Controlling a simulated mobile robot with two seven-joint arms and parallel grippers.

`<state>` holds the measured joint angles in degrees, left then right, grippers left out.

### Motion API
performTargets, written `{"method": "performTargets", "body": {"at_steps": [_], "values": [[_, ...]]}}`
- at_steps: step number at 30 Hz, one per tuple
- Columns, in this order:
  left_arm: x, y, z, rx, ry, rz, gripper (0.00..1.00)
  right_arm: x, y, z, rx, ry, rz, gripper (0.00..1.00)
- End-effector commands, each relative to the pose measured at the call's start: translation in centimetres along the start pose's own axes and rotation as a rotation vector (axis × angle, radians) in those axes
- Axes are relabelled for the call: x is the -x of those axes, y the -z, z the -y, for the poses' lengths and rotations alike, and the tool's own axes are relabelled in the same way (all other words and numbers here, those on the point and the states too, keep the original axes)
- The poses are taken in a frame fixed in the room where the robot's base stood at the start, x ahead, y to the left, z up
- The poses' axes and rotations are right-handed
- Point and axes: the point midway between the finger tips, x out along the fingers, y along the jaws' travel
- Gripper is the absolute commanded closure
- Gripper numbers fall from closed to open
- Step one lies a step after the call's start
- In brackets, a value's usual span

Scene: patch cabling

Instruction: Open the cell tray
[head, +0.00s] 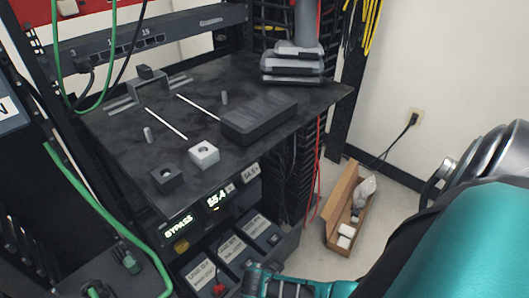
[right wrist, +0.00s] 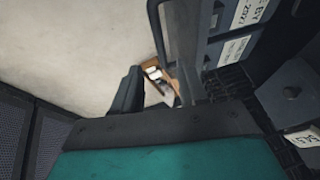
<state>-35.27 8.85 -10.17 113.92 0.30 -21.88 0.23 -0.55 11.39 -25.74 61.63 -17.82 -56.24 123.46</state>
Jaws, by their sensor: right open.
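The cell tray (head: 287,248) is low on the rack, below the lit display panel. Several dark cells with white "USE BY" labels (head: 229,247) show in it. I cannot tell how far out the tray stands. The labels also show at the upper right of the right wrist view (right wrist: 246,14). My right gripper (right wrist: 162,84) is open, its two dark fingers apart, with nothing held. In the head view, my teal right arm reaches in low, close to the tray's front. A dark bar (right wrist: 157,35), perhaps the tray's handle, runs near the right finger. My left gripper is not in view.
The shelf (head: 115,133) above carries a dark box (head: 259,118), a white block (head: 204,153) and a black block (head: 167,179). Green cables (head: 95,205) hang at the left. An open cardboard box (head: 333,233) stands on the floor at the right.

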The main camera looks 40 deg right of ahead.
Motion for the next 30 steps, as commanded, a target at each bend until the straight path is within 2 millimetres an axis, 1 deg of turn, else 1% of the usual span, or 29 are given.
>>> {"method": "performTargets", "body": {"at_steps": [1, 3, 6, 9, 30], "values": [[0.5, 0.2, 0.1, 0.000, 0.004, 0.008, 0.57, 1.4, 0.1, 0.0, -0.002, 0.001, 0.003, 0.58], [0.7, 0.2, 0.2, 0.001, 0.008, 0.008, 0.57, 2.5, 0.1, 0.0, -0.002, -0.001, 0.002, 0.58], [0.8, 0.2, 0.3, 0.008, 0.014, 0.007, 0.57, 3.7, 0.0, 0.0, -0.001, 0.000, 0.001, 0.58], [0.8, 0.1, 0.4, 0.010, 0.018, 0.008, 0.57, 4.3, 0.0, 0.0, -0.001, 0.000, 0.001, 0.58], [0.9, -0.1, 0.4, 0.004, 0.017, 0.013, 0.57, 4.6, -0.1, -0.1, 0.015, 0.005, 0.008, 0.58]]}}
